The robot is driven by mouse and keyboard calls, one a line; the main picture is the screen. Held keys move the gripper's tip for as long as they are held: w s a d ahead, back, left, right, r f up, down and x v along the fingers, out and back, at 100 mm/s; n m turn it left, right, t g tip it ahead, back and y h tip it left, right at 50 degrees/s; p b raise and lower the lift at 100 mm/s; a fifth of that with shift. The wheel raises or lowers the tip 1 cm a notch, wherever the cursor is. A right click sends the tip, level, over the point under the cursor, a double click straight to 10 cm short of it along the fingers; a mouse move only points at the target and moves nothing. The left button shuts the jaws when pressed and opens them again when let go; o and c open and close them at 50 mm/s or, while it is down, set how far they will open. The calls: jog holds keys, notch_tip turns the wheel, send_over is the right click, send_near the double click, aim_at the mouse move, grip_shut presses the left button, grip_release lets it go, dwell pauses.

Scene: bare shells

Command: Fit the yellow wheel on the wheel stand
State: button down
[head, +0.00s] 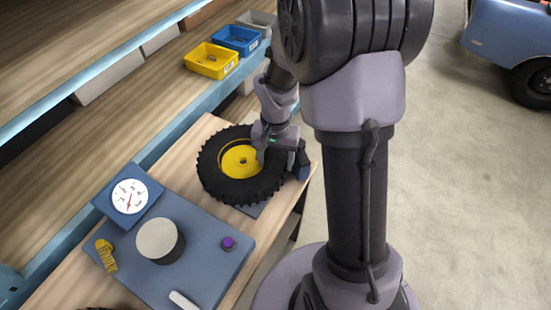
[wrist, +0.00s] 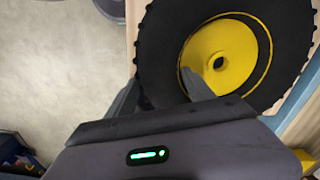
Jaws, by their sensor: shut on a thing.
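The yellow wheel (head: 239,160) has a black knobbed tyre around a yellow hub with a small centre hole. It lies about flat at the far end of the wooden bench in the head view. My gripper (head: 275,153) is shut on the right side of the wheel, one finger inside the rim and one outside the tyre. The wheel also shows in the wrist view (wrist: 235,60), where one grey finger reaches into the yellow rim. A dark base plate (head: 250,209) shows partly under the tyre; I cannot tell whether this is the wheel stand.
A blue-grey board (head: 205,265) with a dial gauge (head: 129,196), a round pale-topped cylinder (head: 158,239) and a purple knob (head: 228,243) lies nearer on the bench. Yellow (head: 211,61) and blue (head: 237,39) bins stand on the shelf behind. Open floor lies right.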

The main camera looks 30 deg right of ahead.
jog(key=shift+f, duration=0.1)
jog(key=shift+f+b, duration=0.95)
jog(key=shift+b, duration=0.05)
jog(key=shift+f+b, duration=0.8)
jog(key=shift+f, duration=0.1)
dwell(0.3)
jog(key=shift+f+b, duration=0.7)
jog(key=shift+f, duration=0.05)
grip_release()
